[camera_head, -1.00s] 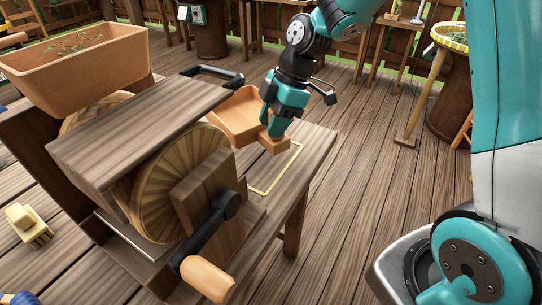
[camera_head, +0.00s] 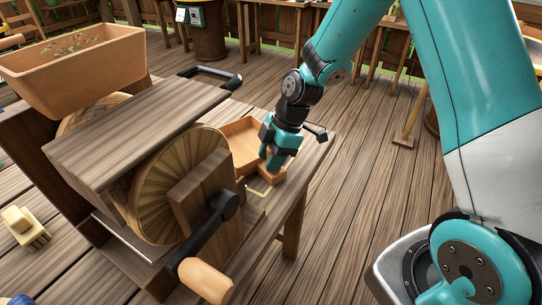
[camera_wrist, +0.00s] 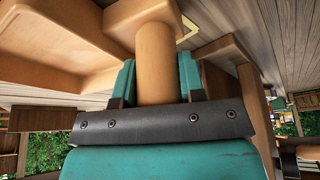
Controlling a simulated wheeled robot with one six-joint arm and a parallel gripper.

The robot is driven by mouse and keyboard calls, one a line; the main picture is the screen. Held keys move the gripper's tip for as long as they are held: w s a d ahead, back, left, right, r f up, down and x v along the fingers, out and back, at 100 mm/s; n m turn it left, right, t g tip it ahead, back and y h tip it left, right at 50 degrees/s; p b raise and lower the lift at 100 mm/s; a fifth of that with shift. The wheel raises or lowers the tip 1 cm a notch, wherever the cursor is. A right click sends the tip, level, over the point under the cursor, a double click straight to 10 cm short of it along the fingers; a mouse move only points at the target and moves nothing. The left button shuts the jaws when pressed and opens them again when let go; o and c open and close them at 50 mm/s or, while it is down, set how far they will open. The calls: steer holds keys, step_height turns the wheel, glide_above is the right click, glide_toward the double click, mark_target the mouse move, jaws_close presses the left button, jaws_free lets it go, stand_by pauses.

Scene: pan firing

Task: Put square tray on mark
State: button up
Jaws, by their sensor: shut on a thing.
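The square tray (camera_head: 243,136) is orange-brown with raised walls and a handle on its near right side. My gripper (camera_head: 276,162) is shut on that handle. In the wrist view, my gripper (camera_wrist: 158,85) clasps the handle's round post (camera_wrist: 155,60), and the tray (camera_wrist: 55,45) extends to the left. The mark (camera_head: 263,192) is a yellow outline on the wooden table, partly hidden by the tray and gripper. The tray overlaps the mark in the picture. Whether its underside touches the table is hard to tell.
A wooden machine with a drum (camera_head: 182,185) and a black crank with a wooden handle (camera_head: 205,280) stands close on the left. The table's right edge (camera_head: 310,175) is bare, with open deck beyond.

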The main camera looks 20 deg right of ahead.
steer(key=o, duration=1.1)
steer(key=shift+o, duration=0.2)
steer(key=shift+r, duration=0.1)
steer(key=v, duration=1.1)
steer(key=s+a+r+m, duration=0.2)
steer(key=s+a+m, duration=0.1)
steer(key=s, duration=0.4)
steer(key=s+a+r+m, duration=0.3)
steer(key=s+m, duration=0.1)
steer(key=s, duration=0.3)
steer(key=s+a+r+m, duration=0.3)
steer(key=s, duration=0.5)
steer(key=shift+a+m, duration=0.3)
